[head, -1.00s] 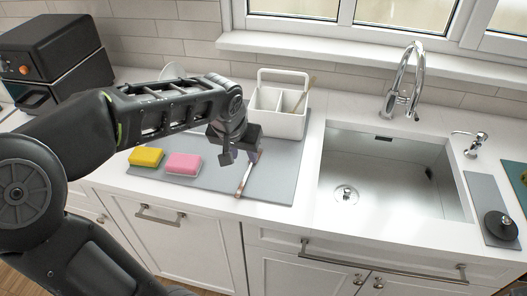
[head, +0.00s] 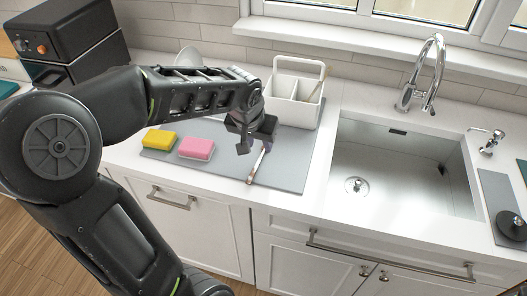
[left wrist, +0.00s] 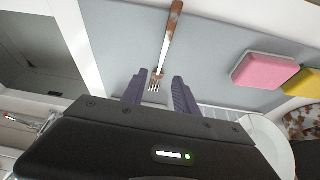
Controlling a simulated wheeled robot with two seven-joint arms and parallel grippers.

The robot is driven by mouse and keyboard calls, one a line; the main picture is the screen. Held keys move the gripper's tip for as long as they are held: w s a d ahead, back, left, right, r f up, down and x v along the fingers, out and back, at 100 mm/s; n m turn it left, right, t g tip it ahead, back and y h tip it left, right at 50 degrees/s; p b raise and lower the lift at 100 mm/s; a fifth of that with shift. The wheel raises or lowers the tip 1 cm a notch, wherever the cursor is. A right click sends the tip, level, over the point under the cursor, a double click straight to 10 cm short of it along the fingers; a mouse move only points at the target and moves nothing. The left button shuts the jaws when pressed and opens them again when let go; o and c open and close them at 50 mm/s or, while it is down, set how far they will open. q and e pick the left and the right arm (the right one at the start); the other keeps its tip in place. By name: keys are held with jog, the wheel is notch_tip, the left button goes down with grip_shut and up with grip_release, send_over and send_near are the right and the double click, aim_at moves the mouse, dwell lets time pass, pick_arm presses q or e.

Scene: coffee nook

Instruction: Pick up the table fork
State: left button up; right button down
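The table fork (head: 257,167) lies on a grey mat (head: 290,178) at the counter's front, its brown-marked handle toward the front edge. In the left wrist view the fork (left wrist: 169,42) has its handle end at the top and its tines toward my gripper. My left gripper (head: 250,146) hangs over the tine end, partly hiding it. In the left wrist view its two dark fingers (left wrist: 160,77) are spread, with the tines showing between them and no contact visible. My right gripper is in neither view.
A pink sponge (head: 196,149) and a yellow sponge (head: 158,140) lie left of the fork. A white caddy (head: 304,112) stands behind it. The sink (head: 400,182) is to the right. The mat right of the fork is clear.

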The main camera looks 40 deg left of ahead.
aim_at(263, 153)
pick_arm(q)
jog(key=shift+p+x, duration=0.7)
jog(key=shift+x, duration=1.9)
jog(key=shift+w+f, duration=0.1)
grip_shut()
